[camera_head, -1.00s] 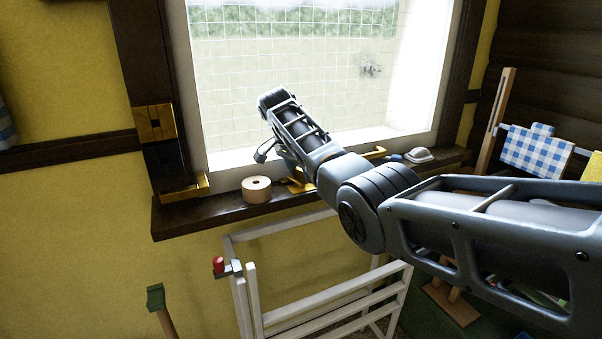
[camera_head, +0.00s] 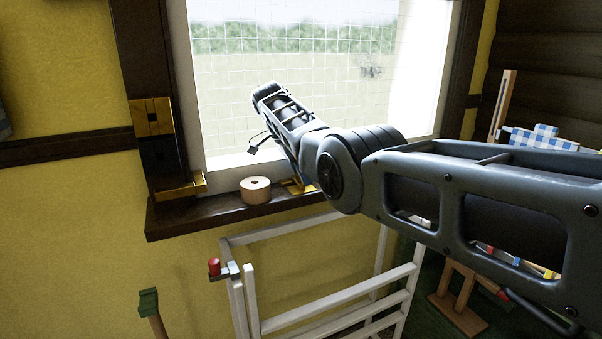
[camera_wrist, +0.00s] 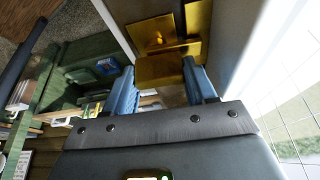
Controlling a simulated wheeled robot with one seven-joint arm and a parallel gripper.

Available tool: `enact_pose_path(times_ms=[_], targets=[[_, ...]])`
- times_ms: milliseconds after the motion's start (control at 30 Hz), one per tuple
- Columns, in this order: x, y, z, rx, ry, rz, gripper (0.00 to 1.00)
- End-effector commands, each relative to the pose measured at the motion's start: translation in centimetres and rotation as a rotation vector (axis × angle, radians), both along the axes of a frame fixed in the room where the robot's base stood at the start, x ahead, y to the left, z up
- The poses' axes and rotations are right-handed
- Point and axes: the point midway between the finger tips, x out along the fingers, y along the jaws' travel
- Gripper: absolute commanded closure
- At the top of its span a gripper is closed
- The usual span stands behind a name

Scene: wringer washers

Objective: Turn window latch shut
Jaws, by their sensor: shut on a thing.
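In the wrist view, the brass window latch has a plate with a small knob (camera_wrist: 157,38) against pale framing. Its squared brass handle (camera_wrist: 160,70) lies between the two blue fingers of my gripper (camera_wrist: 158,72), which is shut on it. In the head view, a bit of brass (camera_head: 300,186) shows on the sill below my arm. The rest of the latch and my fingers are hidden behind my arm there. The window (camera_head: 290,90) shows a pale grid and greenery through it.
A tape-like roll (camera_head: 256,190) stands on the dark sill (camera_head: 215,218), left of my arm. Brass fittings (camera_head: 152,117) sit on the left frame post. A white rack (camera_head: 330,295) stands below the sill, with a red-topped clamp (camera_head: 215,268) at its left.

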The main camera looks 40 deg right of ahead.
Motion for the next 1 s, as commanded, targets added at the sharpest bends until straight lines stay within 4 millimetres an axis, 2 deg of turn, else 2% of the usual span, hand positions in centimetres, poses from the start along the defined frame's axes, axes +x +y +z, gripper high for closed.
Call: enact_pose_path(times_ms=[200, 233, 467, 767, 1000], targets=[[0.0, -0.2, 0.2, -0.004, -0.004, -0.008, 0.75], [0.0, -0.2, 0.2, -0.004, -0.004, -0.008, 0.43], [0.0, -0.1, 0.1, -0.002, -0.003, -0.005, 0.2], [0.1, 0.0, 0.3, -0.002, -0.002, -0.002, 0.19], [0.5, 1.2, 3.2, -0.002, -0.004, -0.003, 0.19]])
